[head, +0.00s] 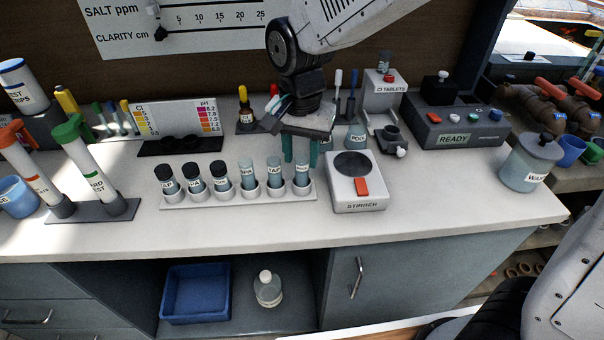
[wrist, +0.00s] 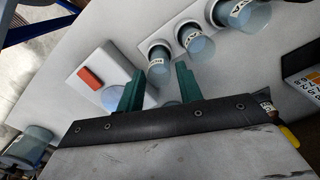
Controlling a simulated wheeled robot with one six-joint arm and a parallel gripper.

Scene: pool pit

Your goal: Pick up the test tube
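A white rack (head: 238,198) on the counter holds a row of upright labelled test tubes. The rightmost test tube (head: 302,171) is directly under my gripper (head: 300,160), whose green fingers point down. In the wrist view the nearest test tube (wrist: 159,62) shows between and just beyond the two fingertips of my gripper (wrist: 158,78). The fingers are apart with a gap between them, and I see nothing clamped. Whether a finger touches the tube I cannot tell.
A white stirrer (head: 357,190) with a red switch stands close to the right of the rack. Behind are a colour chart (head: 180,118), a dropper bottle (head: 246,118) and a labelled flask (head: 356,134). Tall capped tubes (head: 90,165) stand left. The counter front is clear.

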